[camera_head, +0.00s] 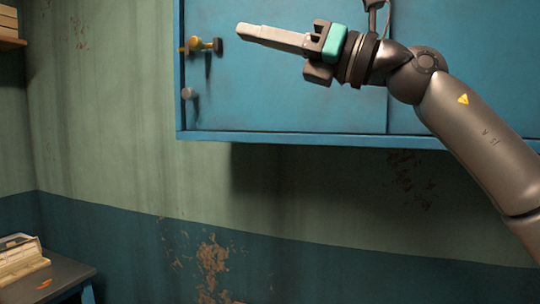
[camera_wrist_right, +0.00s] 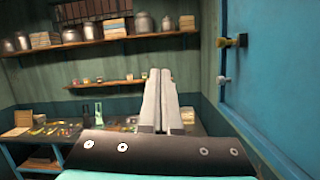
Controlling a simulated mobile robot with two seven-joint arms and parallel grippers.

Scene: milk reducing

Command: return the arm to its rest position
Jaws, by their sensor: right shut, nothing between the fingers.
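My right gripper (camera_head: 240,32) is raised in front of the blue wall cabinet (camera_head: 290,100), its fingers pointing left. The fingers lie together with nothing between them, and the fingertips also show in the right wrist view (camera_wrist_right: 160,74). The gripper is near a yellow-and-dark handle (camera_head: 200,45) on the cabinet door, which shows just below and left of the fingertips in the head view. In the wrist view the handle (camera_wrist_right: 230,41) is off to the right, apart from the fingers. My left gripper is not in view.
A grey knob (camera_head: 188,93) sits below the handle. A table (camera_head: 70,276) with a pale rack (camera_head: 18,262) stands at lower left. The wrist view shows shelves (camera_wrist_right: 110,43) with jars and a workbench (camera_wrist_right: 75,130) with bottles. The wall below the cabinet is clear.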

